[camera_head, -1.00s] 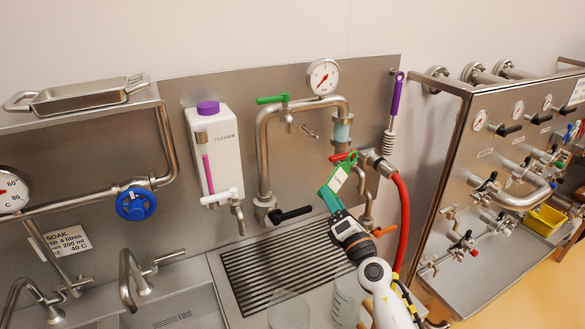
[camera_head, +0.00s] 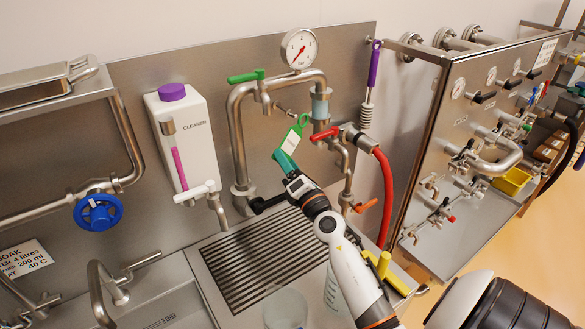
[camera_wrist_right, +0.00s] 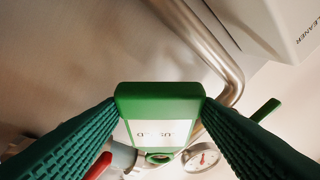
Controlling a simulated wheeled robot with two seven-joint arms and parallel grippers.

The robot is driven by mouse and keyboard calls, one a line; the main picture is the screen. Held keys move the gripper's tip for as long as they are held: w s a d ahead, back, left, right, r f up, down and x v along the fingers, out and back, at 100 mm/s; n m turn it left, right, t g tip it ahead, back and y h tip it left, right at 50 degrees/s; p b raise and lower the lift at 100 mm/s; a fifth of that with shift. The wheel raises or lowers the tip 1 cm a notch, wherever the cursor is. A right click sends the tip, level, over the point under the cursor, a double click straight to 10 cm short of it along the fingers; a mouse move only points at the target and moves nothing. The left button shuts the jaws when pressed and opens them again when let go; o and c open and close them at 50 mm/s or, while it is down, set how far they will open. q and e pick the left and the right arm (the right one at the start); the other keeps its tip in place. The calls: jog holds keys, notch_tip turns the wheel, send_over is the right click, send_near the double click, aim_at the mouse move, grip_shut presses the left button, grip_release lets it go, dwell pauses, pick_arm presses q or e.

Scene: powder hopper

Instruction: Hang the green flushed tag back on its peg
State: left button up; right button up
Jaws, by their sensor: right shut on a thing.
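The green tag (camera_head: 293,138) has a white label and a ring at its top end. My right gripper (camera_head: 285,163) is shut on its lower end and holds it tilted in front of the steel back panel, left of the red-handled valve. In the right wrist view the tag (camera_wrist_right: 160,106) sits between both ribbed green fingers, its ring pointing away from the gripper. A small metal peg (camera_head: 287,111) sticks out of the panel, near the tag's ring and slightly to its left in the picture. The ring appears apart from it; the depth gap is unclear. My left gripper is not in view.
A bent steel pipe (camera_head: 240,140) with a green lever (camera_head: 246,76) and a gauge (camera_head: 299,48) frames the peg. The red-handled valve (camera_head: 325,133) and red hose (camera_head: 386,200) are close on the right. A drain grate (camera_head: 265,262) and clear vessels lie below.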

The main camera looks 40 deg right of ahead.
jog(key=shift+w+d+f+b, duration=0.15)
jog(key=shift+w+b, duration=0.3)
jog(key=shift+w, duration=1.05)
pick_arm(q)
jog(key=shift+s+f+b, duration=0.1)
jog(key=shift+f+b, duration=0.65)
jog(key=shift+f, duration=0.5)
pick_arm(e)
jog(key=shift+w+d+f, duration=0.1)
jog(key=shift+w+f, duration=0.1)
jog(key=shift+w, duration=0.7)
jog(key=shift+w+d+f, duration=0.1)
jog(key=shift+w+f, duration=0.1)
jog(key=shift+w, duration=0.65)
jog(key=o, duration=1.1)
jog(key=shift+c, duration=0.2)
